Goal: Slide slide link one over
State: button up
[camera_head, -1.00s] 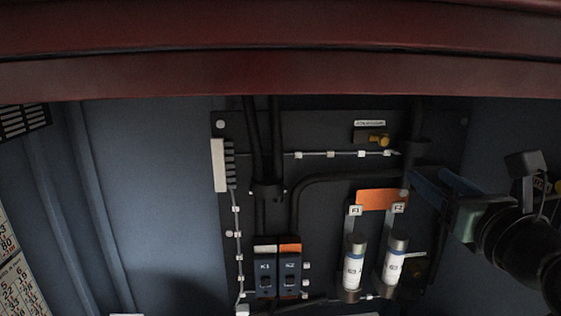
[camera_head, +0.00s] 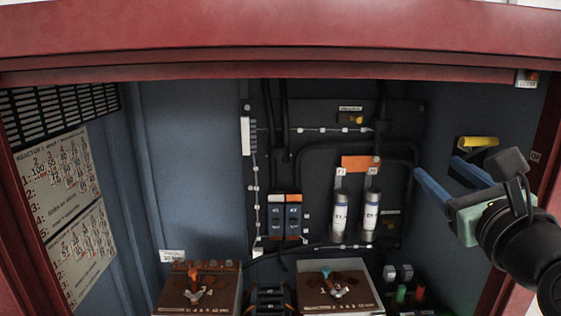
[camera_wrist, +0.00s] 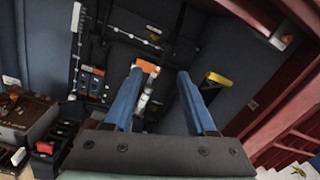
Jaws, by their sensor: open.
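No label that I can read names slide link one, so I cannot tell which part it is. Two brown blocks stand on the cabinet floor: the left block (camera_head: 170,302) has an orange knob (camera_head: 194,274), the right block (camera_head: 350,291) a teal knob (camera_head: 326,271). The left block also shows in the wrist view (camera_wrist: 30,122). My gripper (camera_head: 437,168) is at the cabinet's right side, above and right of both blocks. Its two blue fingers are apart, with nothing between them in the wrist view (camera_wrist: 160,78).
A yellow handle (camera_head: 478,142) is on the right wall, close to my gripper. The back panel holds two white fuses (camera_head: 340,217), two switches (camera_head: 285,217) and an orange plate (camera_head: 360,162). Small green and red parts (camera_head: 401,293) stand at the lower right. A red frame (camera_head: 280,45) crosses the top.

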jog(key=s+a+r+n+t+h, duration=0.1)
jog(key=s+a+r+n+t, duration=0.1)
jog(key=a+r+n, duration=0.45)
jog(key=s+a+r+n+t+h, duration=0.1)
jog(key=s+a+r+n+t, duration=0.15)
jog(key=a+n, duration=0.65)
jog(key=s+a+r+n+t+y, duration=0.1)
jog(key=s+a+r+n, duration=0.3)
jog(key=n, duration=0.4)
jog(key=s+a+r+n+t+y, duration=0.1)
jog(key=s+a+r+n+t, duration=0.2)
jog(key=s+n, duration=0.4)
jog(key=shift+s+a+r+n, duration=0.25)
jog(key=shift+a+r+n, duration=0.2)
jog(key=shift+r+n, duration=0.45)
